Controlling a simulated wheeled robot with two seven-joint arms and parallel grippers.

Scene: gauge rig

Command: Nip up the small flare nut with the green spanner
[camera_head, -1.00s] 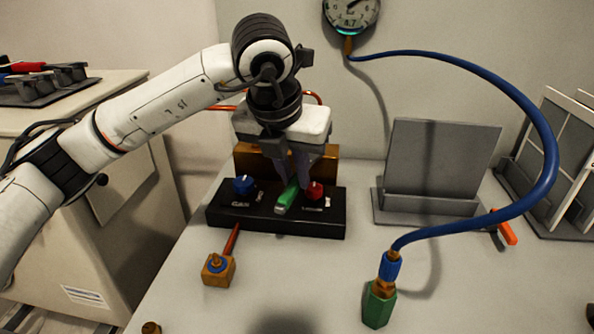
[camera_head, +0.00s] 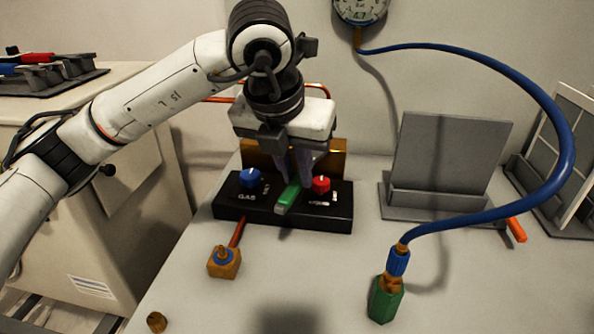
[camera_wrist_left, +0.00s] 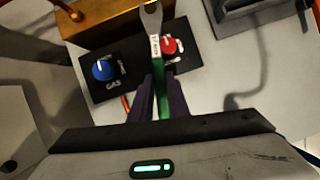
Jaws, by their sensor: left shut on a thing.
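My left gripper (camera_head: 296,180) is shut on the green spanner (camera_head: 288,198), above the black panel between its blue and red knobs. In the left wrist view the spanner (camera_wrist_left: 155,50) has a green handle between the fingers and a bare metal open-ended head pointing away, past the panel's far edge. I cannot pick out the small flare nut for certain. A small brass piece (camera_head: 157,322) lies on the bench at the lower left. A brass block (camera_head: 224,262) with a blue top joins a copper pipe. My right gripper is not in view.
The black panel (camera_head: 232,208) stands before a brass manifold (camera_head: 328,162). A blue hose (camera_head: 566,150) runs from the gauge (camera_head: 360,8) to a green hex fitting (camera_head: 385,300). A grey stand (camera_head: 450,160) and orange-handled item (camera_head: 516,229) are at right. The front middle bench is clear.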

